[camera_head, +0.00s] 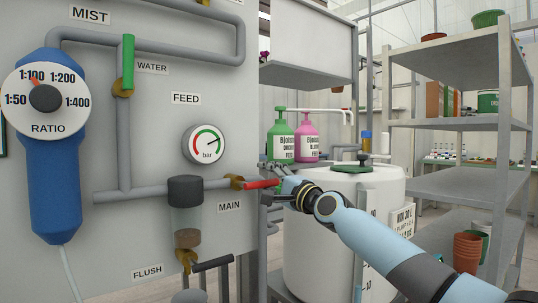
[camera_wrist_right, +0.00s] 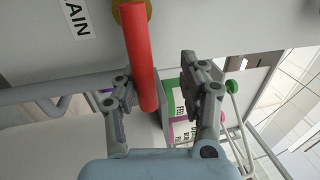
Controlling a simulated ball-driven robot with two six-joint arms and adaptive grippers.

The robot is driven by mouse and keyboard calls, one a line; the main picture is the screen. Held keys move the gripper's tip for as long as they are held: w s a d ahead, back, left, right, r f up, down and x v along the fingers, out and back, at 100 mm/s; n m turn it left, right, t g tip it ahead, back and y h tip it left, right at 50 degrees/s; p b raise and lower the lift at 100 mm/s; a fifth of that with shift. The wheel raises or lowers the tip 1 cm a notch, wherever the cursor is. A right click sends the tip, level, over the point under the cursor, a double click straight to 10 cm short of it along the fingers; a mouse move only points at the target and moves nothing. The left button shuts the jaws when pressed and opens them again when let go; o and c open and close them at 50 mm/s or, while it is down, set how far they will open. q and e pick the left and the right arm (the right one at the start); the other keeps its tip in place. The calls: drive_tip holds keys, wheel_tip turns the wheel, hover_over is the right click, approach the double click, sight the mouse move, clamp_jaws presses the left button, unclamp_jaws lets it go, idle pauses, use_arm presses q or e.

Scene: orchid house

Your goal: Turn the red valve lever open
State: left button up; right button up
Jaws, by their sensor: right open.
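The red lever (camera_head: 262,183) sticks out to the right from the brass valve (camera_head: 236,182) at the end of a grey pipe, above the MAIN label (camera_head: 229,206). It lies about level, nearly in line with the pipe. My right gripper (camera_head: 281,191) is at the lever's free end, with its fingers open. In the right wrist view the lever (camera_wrist_right: 140,50) reaches down between the two spread fingers (camera_wrist_right: 155,85), nearer the left one. I cannot tell whether a finger touches it. My left gripper is not in view.
A green lever (camera_head: 128,62) stands upright at WATER. A sediment bowl (camera_head: 186,205) hangs left of the red lever, above the FLUSH valve (camera_head: 187,258). A white tank (camera_head: 325,240) stands behind my right arm. Green (camera_head: 281,140) and pink (camera_head: 306,145) bottles stand behind the gripper.

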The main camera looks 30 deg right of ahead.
wheel_tip(320, 180, up, 8)
drive_tip(key=shift+r, duration=0.1)
idle(0.4)
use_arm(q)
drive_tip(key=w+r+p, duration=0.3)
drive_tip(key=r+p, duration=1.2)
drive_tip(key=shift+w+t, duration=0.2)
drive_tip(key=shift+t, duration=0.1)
use_arm(e)
drive_tip(key=d+r+v, duration=0.1)
drive_tip(key=d+v, duration=0.1)
drive_tip(key=v, duration=1)
drive_tip(key=shift+s+d, duration=0.2)
drive_tip(key=shift+c, duration=0.2)
